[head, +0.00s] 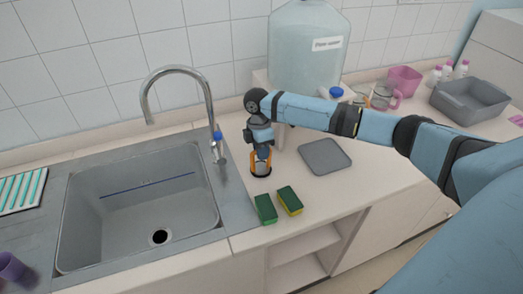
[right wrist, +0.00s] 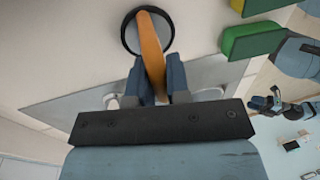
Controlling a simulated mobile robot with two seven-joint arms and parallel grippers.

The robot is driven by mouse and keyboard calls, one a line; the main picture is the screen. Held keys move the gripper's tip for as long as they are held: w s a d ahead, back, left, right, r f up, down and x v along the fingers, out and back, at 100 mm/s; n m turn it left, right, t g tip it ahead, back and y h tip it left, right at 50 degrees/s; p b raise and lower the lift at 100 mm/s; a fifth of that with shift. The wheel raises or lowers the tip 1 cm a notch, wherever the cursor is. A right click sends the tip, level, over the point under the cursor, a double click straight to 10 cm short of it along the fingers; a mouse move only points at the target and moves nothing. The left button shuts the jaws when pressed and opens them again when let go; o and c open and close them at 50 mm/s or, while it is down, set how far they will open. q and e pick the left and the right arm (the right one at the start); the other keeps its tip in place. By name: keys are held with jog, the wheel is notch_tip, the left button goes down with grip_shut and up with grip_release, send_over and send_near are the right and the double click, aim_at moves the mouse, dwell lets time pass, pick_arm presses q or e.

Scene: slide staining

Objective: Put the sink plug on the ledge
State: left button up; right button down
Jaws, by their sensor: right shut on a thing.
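The sink plug is a round disc with a black rim and an orange handle; in the head view the plug (head: 261,171) is at the worktop just right of the sink. My right gripper (head: 262,150) is above it, pointing down and shut on the orange handle. In the right wrist view the plug's orange handle (right wrist: 151,45) runs between the two fingers of the gripper (right wrist: 158,80). The disc looks level, at or very near the worktop; I cannot tell if it touches. I cannot tell which surface is the ledge.
Two green and yellow sponges (head: 265,209) lie in front of the plug. The sink (head: 140,205) and its tap (head: 180,72) are to the left. A grey tray (head: 325,157) lies right, under my arm. A large water bottle (head: 305,40) stands behind.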

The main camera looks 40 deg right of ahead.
jog(key=c, duration=1.1)
grip_release()
jog(key=shift+f, duration=0.15)
notch_tip(320, 180, up, 12)
jog(key=w+b, duration=0.1)
jog(key=w, duration=0.1)
jog(key=shift+w+d, duration=0.15)
jog(key=shift+d, duration=0.1)
